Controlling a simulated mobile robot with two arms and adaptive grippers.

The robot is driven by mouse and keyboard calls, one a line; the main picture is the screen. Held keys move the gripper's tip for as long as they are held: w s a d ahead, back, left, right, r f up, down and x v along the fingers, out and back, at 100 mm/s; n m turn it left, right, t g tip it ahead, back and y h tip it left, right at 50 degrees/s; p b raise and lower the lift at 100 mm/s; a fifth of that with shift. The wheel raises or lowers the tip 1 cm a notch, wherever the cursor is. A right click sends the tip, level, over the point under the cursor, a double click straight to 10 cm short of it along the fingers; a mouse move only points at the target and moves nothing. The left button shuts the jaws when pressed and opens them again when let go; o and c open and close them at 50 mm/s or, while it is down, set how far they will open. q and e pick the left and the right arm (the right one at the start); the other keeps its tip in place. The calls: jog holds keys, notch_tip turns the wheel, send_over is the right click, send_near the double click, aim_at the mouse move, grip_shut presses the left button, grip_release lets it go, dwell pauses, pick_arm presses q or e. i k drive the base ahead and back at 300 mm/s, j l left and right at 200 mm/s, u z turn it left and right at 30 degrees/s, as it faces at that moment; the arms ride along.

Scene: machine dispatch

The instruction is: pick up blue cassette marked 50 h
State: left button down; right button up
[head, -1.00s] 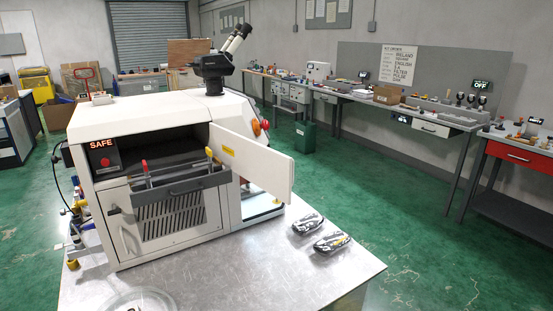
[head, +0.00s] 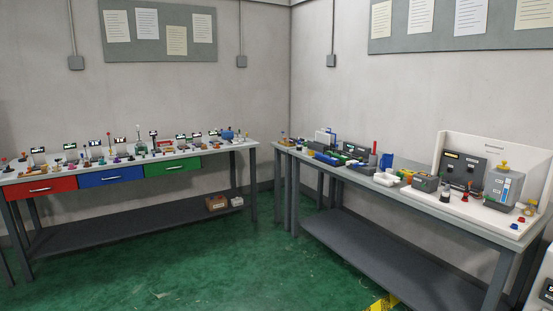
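I cannot make out a blue cassette marked 50 h; the labels in the head view are too small to read. Several small blue items stand on the right-hand bench (head: 330,172), among them an upright blue piece (head: 386,161) and low blue blocks (head: 326,158). A rounded blue item (head: 228,134) sits at the right end of the left-hand bench (head: 215,150). I cannot tell whether any of these is the cassette. Neither of my grippers is in view.
The left bench has red (head: 40,188), blue (head: 112,175) and green (head: 173,166) drawers and many small items. A white panel with grey devices (head: 463,171) stands at the right bench's near end. Green floor (head: 250,255) is open in front. Yellow-black tape (head: 383,303) marks the floor.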

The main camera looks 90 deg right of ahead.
aim_at(329, 159)
jog(key=z, duration=3.15)
jog(key=i+l+z, duration=0.1)
jog(key=i, duration=2.5)
